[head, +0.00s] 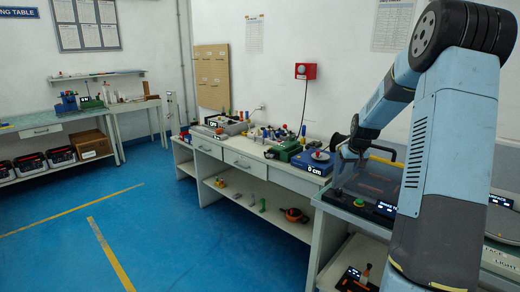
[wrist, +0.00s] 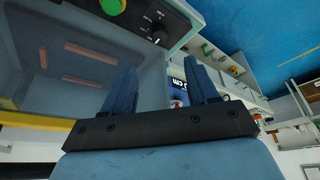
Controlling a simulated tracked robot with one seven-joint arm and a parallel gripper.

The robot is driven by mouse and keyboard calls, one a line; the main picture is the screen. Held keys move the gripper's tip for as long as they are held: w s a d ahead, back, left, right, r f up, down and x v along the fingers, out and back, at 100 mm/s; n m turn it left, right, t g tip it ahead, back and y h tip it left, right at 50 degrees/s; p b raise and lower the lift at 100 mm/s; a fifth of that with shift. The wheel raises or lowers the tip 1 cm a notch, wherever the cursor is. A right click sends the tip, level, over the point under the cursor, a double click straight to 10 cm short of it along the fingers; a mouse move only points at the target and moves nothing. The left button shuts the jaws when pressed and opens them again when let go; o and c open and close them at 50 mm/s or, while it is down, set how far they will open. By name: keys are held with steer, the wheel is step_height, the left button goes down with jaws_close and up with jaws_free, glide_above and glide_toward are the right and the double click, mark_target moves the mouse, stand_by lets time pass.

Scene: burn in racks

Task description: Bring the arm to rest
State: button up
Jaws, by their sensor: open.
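My arm rises at the right of the head view, bends at the top and reaches down to the left over the workbenches. My gripper (head: 352,148) is small and partly hidden there, near the rack with the clear cover. In the wrist view my gripper (wrist: 162,90) shows two dark blue fingers standing apart, with nothing held between them. A clear-covered box (wrist: 80,60) lies to the left of the fingers; I cannot tell whether a finger touches it.
A white bench (head: 270,172) with drawers and tools stands in the middle. A blue box marked "0 cm" (head: 313,162) sits at its right end. The covered rack (head: 370,185) is under my arm. A second bench (head: 50,125) stands far left. The blue floor (head: 120,210) is open.

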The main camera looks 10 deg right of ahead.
steer(key=s+a+r+n+h, duration=0.1)
steer(key=s+a+r, duration=1.5)
steer(key=s+a, duration=0.1)
steer(key=s+a+r, duration=0.1)
steer(key=s+a, duration=0.3)
steer(key=s, duration=0.7)
steer(key=s+a+t+y, duration=0.1)
steer(key=s+a, duration=0.3)
steer(key=s, duration=0.7)
steer(key=shift+s+r, duration=0.2)
steer(key=shift+r, duration=0.2)
